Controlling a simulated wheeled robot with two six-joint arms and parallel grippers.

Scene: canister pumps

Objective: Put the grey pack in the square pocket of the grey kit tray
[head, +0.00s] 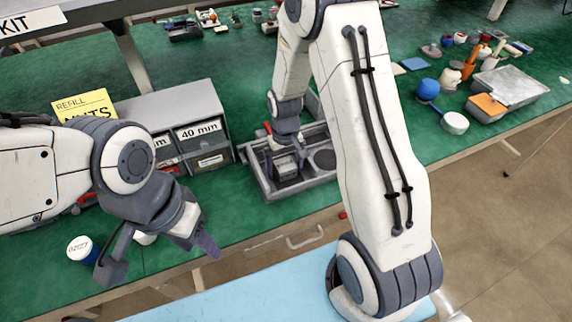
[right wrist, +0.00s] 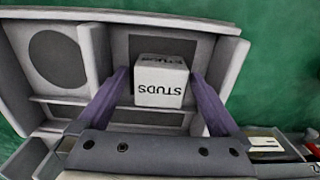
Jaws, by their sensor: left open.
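The grey pack (right wrist: 160,84), a small box marked STUDS, shows between the purple fingers of my right gripper (right wrist: 160,74) in the right wrist view. The fingertips are close against its two sides, and I read them as shut on it. The pack lies over the square pocket (right wrist: 203,45) of the grey kit tray (right wrist: 236,55); how deep it sits I cannot tell. The round pocket is beside it. In the head view my right gripper (head: 286,163) points down into the tray (head: 262,189). My left gripper (head: 160,258) is open and empty over the front bench edge.
A grey drawer cabinet (head: 197,110) marked 40 mm stands left of the tray. A blue ball (head: 428,89), a metal tray (head: 510,82) and tools lie at right.

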